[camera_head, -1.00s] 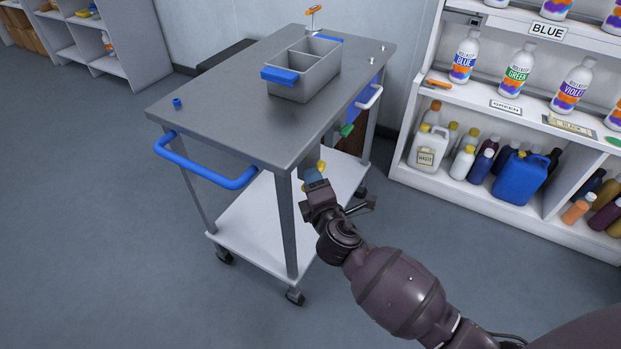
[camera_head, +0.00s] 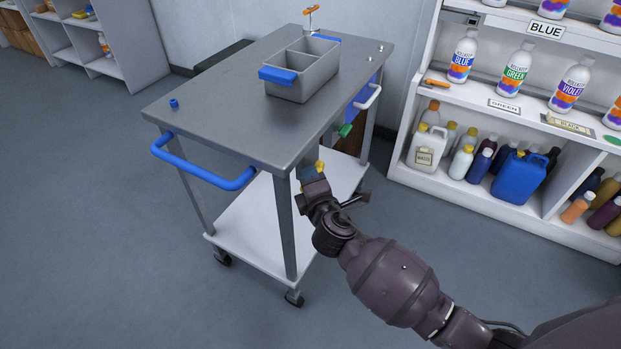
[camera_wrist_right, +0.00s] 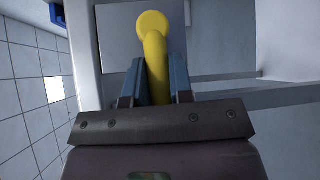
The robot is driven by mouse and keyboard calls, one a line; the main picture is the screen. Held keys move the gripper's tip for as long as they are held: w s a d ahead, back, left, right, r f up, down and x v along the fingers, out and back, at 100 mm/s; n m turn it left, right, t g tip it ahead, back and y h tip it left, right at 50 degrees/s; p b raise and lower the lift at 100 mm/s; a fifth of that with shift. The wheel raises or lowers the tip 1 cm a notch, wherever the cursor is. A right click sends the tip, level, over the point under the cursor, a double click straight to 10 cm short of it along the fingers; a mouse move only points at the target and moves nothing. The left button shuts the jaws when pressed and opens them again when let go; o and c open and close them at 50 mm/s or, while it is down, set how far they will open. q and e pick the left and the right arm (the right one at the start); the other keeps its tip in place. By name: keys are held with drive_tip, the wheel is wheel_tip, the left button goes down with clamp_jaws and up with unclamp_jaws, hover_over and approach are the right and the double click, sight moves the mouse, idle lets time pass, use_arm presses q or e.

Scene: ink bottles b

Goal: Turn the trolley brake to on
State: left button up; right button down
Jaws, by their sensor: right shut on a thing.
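The trolley has a grey top (camera_head: 225,100) and a white lower shelf (camera_head: 245,228). A yellow lever, most likely the brake handle, sits under the top's right edge; its yellow end (camera_head: 320,165) shows just past my gripper. In the right wrist view the yellow lever (camera_wrist_right: 157,62) has a round knob and runs between the two blue-grey fingers. My right gripper (camera_head: 308,173) is shut on this lever, beside the near trolley leg. The lever's pivot and any on/off marking are hidden or too small to read. My left gripper is not in view.
A grey caddy (camera_head: 305,85) with blue handles stands on the trolley top. A blue push bar (camera_head: 200,172) is at the left end. A green piece (camera_head: 345,130) and white handle (camera_head: 368,97) are on the right side. Bottle shelves (camera_head: 450,184) stand at right. Floor at left is clear.

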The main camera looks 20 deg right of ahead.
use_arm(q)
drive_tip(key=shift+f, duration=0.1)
use_arm(e)
drive_tip(key=shift+f, duration=0.1)
